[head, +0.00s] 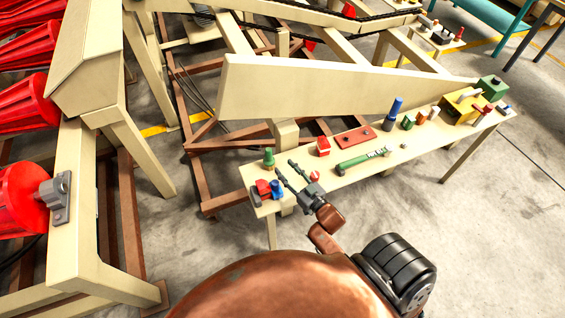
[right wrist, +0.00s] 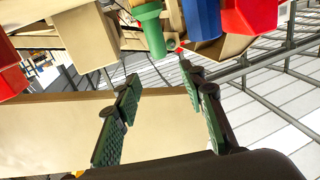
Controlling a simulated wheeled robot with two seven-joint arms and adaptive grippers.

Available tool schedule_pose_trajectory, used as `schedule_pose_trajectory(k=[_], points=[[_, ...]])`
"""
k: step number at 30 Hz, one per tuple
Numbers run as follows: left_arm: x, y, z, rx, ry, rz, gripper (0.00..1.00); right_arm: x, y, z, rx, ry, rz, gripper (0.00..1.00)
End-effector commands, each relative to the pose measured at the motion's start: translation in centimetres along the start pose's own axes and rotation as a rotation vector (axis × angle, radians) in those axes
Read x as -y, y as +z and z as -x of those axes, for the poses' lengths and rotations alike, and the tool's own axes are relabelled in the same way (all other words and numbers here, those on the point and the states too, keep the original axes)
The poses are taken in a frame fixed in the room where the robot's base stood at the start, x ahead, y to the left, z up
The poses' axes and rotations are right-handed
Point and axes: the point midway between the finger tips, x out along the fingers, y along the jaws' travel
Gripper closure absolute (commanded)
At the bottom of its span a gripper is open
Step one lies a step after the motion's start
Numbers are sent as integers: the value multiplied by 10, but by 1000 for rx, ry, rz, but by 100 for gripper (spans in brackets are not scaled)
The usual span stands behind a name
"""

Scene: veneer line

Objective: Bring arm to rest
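My right gripper (head: 285,167) is at the left end of the narrow cream bench (head: 297,190) in the head view, close to small coloured parts. In the right wrist view its two fingers (right wrist: 160,72) stand apart with nothing between them. A green part (right wrist: 150,30), a blue part (right wrist: 201,18) and a red part (right wrist: 250,14) show beyond the fingertips. I cannot tell how high the gripper is above the bench. My left gripper is not in view.
On the bench are a green knob (head: 268,158), a red block (head: 323,146), a green tool (head: 363,160), a red plate (head: 355,137), a blue cylinder (head: 393,113) and a yellow box (head: 463,105). A cream frame with red rollers (head: 22,198) stands left. Floor (head: 430,215) is clear at right.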

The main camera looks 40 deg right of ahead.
Motion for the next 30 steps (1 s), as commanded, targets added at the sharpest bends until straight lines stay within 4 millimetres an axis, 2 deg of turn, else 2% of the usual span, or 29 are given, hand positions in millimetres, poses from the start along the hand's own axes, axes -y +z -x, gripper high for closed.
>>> schedule_pose_trajectory(k=[10, 17, 23, 30], points=[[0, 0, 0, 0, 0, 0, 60, -1, 3, 1, 25, 11, 1, 62], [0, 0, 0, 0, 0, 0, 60, -8, 27, 17, 235, 88, 15, 62], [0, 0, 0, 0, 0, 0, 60, -9, 54, 55, 496, 143, 28, 62], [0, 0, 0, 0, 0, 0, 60, 5, 76, 128, 839, 151, 41, 62]])
